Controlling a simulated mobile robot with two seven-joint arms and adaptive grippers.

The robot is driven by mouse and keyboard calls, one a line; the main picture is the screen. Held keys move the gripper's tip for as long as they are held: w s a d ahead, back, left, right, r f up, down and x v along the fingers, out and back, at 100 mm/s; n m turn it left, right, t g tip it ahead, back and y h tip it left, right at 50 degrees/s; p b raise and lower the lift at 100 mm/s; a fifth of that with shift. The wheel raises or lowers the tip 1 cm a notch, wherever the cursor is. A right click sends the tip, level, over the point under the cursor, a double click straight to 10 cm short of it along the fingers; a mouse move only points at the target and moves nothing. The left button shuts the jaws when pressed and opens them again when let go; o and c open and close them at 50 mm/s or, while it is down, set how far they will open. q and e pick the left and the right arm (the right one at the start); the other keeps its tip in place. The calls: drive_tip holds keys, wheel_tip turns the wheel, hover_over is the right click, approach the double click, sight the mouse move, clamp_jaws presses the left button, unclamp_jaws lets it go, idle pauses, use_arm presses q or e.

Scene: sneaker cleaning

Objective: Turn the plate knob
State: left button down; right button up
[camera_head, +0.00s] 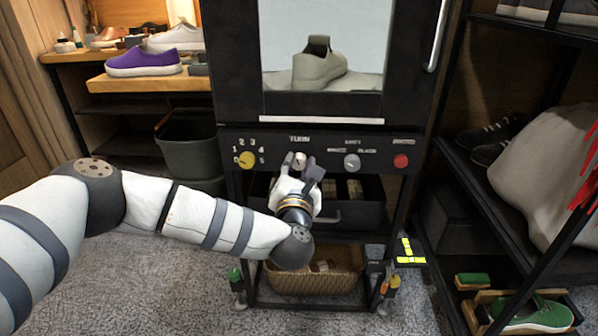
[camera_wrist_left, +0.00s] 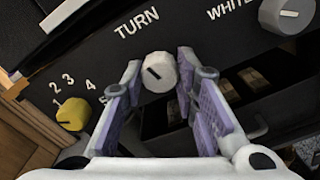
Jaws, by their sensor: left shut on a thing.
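The plate knob (camera_head: 299,157) is the light grey round knob under the word TURN on the black cabinet's control panel (camera_head: 321,143). In the left wrist view the knob (camera_wrist_left: 159,72) has a dark slanted mark on its face. My left gripper (camera_head: 300,165) is at the panel, with its fingers on either side of the knob and shut on it. In the left wrist view the fingers of my left gripper (camera_wrist_left: 160,80) flank the knob, with purple-grey pads. A grey sneaker (camera_head: 318,66) shows behind the cabinet window above. My right gripper is not in view.
A yellow numbered knob (camera_head: 246,159) is left of the plate knob. A grey knob (camera_head: 352,162) and a red button (camera_head: 401,161) are to its right. An open drawer (camera_head: 367,216) sits below the panel. A shoe rack (camera_head: 520,190) stands at right.

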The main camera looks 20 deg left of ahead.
use_arm(q)
drive_tip(key=shift+n+b, duration=0.8)
drive_tip(key=shift+n, duration=1)
drive_tip(key=c, duration=1.3)
unclamp_jaws()
drive_tip(key=v, duration=1.2)
